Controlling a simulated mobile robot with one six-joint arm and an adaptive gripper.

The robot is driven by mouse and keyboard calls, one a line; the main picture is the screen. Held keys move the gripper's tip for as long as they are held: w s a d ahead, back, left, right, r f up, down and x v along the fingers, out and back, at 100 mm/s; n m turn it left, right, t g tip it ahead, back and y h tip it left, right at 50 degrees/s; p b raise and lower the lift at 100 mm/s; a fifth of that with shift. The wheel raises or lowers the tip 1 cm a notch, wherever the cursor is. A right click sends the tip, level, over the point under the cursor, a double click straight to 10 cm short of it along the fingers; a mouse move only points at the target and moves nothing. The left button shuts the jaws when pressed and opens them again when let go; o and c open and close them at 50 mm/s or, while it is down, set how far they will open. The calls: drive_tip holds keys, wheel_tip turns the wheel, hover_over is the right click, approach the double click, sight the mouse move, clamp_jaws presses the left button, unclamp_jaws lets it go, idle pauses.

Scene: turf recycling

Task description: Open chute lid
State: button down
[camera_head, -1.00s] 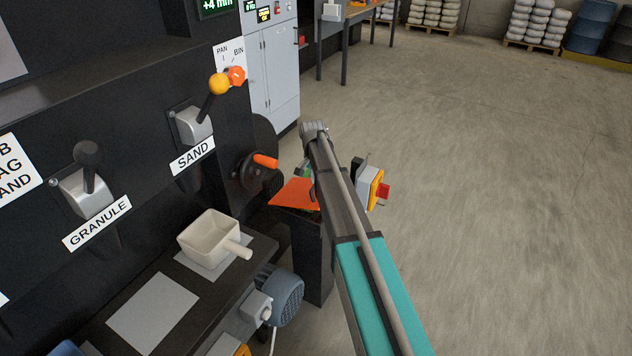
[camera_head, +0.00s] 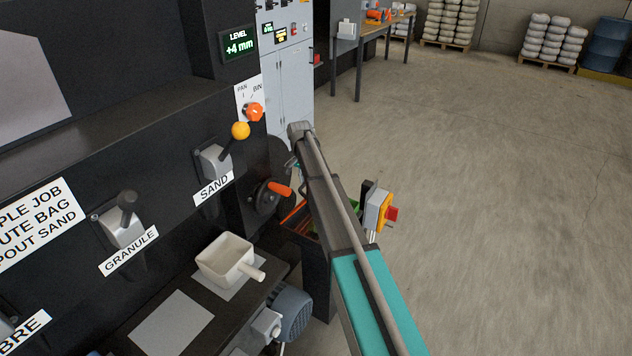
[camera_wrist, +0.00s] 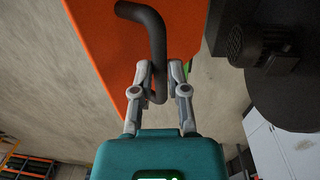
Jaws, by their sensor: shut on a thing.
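The orange chute lid (camera_wrist: 118,45) fills the upper middle of the wrist view, with a dark bent handle (camera_wrist: 150,25) on it. My gripper (camera_wrist: 160,75) is shut on the handle, its two fingers on either side of the bar. In the head view only a thin orange strip, seemingly the lid's edge (camera_head: 293,213), shows left of my arm. The lid looks tilted up, and green shows in the dark chute box below. My arm hides most of the lid and the handle there.
An orange-handled crank (camera_head: 278,188) is on the black machine just left of my arm. A white scoop (camera_head: 228,259) rests on the bench. The floor to the right (camera_head: 500,200) is clear.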

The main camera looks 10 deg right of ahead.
drive_tip(key=shift+w+a+f, duration=0.25)
drive_tip(key=shift+w+a, duration=0.25)
drive_tip(key=shift+a, duration=0.05)
drive_tip(key=shift+d, duration=0.1)
drive_tip(key=c, duration=0.6)
unclamp_jaws()
drive_tip(key=shift+c, duration=0.2)
drive_tip(key=shift+c, duration=0.3)
